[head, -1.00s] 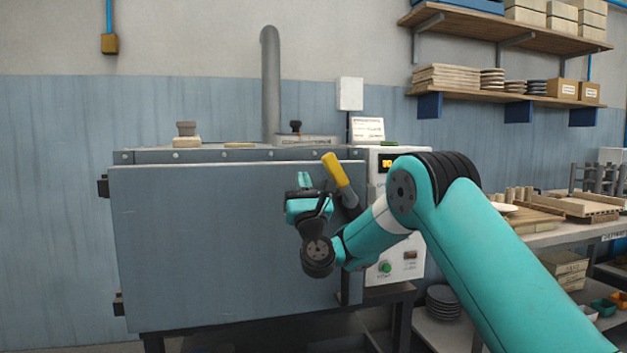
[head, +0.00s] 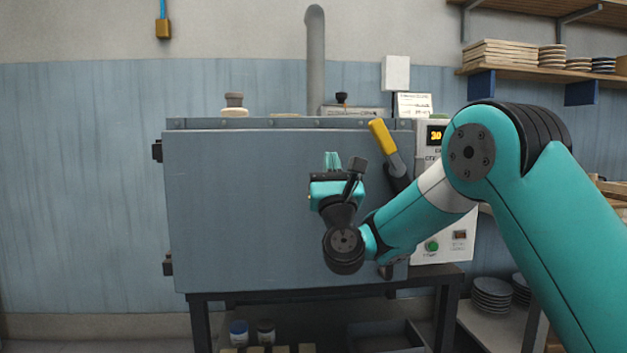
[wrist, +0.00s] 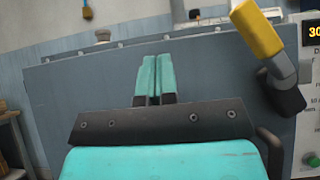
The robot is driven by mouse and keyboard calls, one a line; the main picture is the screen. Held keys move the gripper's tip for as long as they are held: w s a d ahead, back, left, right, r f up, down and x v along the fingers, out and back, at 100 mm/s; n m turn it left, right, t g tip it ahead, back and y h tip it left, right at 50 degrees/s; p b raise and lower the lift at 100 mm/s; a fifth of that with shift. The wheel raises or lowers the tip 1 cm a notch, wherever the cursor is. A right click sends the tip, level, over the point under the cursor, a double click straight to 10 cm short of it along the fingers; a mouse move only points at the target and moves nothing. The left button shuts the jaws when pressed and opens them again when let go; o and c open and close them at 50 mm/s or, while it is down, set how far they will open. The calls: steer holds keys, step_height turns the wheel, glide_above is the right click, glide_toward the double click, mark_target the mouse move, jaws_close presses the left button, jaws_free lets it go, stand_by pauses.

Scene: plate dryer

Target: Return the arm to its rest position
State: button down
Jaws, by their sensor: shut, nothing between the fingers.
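My gripper (head: 332,161) is in front of the grey dryer door (head: 245,215) in the head view, its fingers pointing up. In the wrist view my gripper (wrist: 155,78) has its two teal fingers together, with nothing between them. The yellow door handle (head: 383,136) is to the right of the gripper and apart from it. It also shows at the upper right in the wrist view (wrist: 257,30). The door looks shut against the dryer body. My arm reaches in from the right, bent at the elbow.
A control panel (head: 434,170) with a lit display is at the dryer's right side. A shelf (head: 590,75) with boards and stacked plates hangs at the upper right. More plates (head: 492,292) sit low at the right.

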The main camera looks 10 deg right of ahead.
steer(key=s+a+f+n+g+y, duration=0.1)
steer(key=s+a+n+g+y, duration=0.35)
steer(key=a+n+y, duration=0.6)
steer(key=s+a+n+g+y, duration=0.35)
steer(key=n+g+y, duration=0.3)
steer(key=n, duration=0.85)
steer(key=s+a+f+n+g, duration=0.2)
steer(key=s+f+n+g, duration=0.3)
steer(key=s+n+g, duration=0.15)
steer(key=s+d+f+n+g+h, duration=0.3)
steer(key=s+d+f+n, duration=0.15)
steer(key=s, duration=0.35)
steer(key=s+d+f+n+g+h, duration=0.3)
steer(key=s+f+n+h, duration=0.15)
steer(key=s, duration=0.35)
steer(key=s+d+f+n+g+h, duration=0.25)
steer(key=s+d+f+n, duration=0.2)
steer(key=s, duration=0.35)
step_height(320, 180, up, 26)
steer(key=m+p, duration=0.1)
steer(key=p, duration=2.5)
steer(key=shift+w+a+g+p, duration=0.35)
steer(key=shift+w+g+p, duration=0.05)
steer(key=shift+f, duration=0.15)
